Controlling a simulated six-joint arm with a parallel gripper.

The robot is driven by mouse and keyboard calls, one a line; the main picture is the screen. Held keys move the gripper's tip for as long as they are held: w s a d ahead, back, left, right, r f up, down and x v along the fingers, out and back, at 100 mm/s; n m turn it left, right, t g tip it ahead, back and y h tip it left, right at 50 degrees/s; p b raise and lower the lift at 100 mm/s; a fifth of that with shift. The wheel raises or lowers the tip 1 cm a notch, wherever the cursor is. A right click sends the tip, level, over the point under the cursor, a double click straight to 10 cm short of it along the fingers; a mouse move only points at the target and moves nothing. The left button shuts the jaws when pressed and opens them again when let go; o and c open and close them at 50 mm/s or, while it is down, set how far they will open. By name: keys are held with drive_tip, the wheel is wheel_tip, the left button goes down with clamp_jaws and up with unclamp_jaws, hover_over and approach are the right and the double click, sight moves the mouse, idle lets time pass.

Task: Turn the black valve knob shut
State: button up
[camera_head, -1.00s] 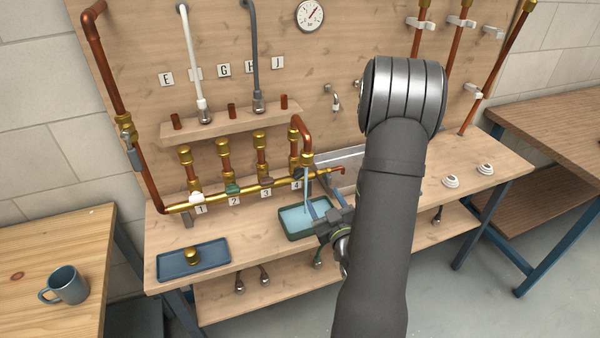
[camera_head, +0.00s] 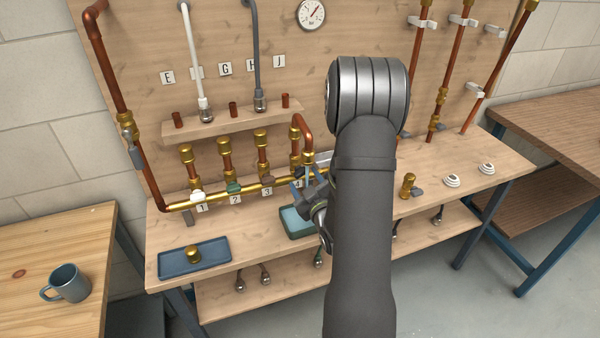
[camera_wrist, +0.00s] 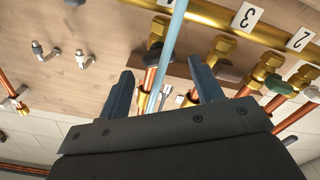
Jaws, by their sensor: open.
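The black valve knob (camera_wrist: 154,53) shows as a dark cap on a brass fitting in the wrist view, beyond and between my fingertips. I cannot make it out behind my gripper in the head view. My gripper (camera_head: 304,180) is in front of the valve row's right end. In the wrist view its two blue-grey fingers (camera_wrist: 161,66) are apart with no object clamped between them. A pale blue water stream (camera_wrist: 171,45) crosses the view between the fingers. Contact between fingers and knob cannot be made out.
Along the brass manifold are a white knob (camera_head: 197,197), a green knob (camera_head: 234,188) and a brown-grey knob (camera_head: 267,181). A green basin (camera_head: 290,225) stands below. A blue tray (camera_head: 172,268) holds a brass fitting (camera_head: 193,254). A brass part (camera_head: 407,185) stands at right.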

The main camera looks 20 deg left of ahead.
sight(301, 174)
drive_tip(key=shift+x, duration=2.35)
drive_tip(key=c, duration=1)
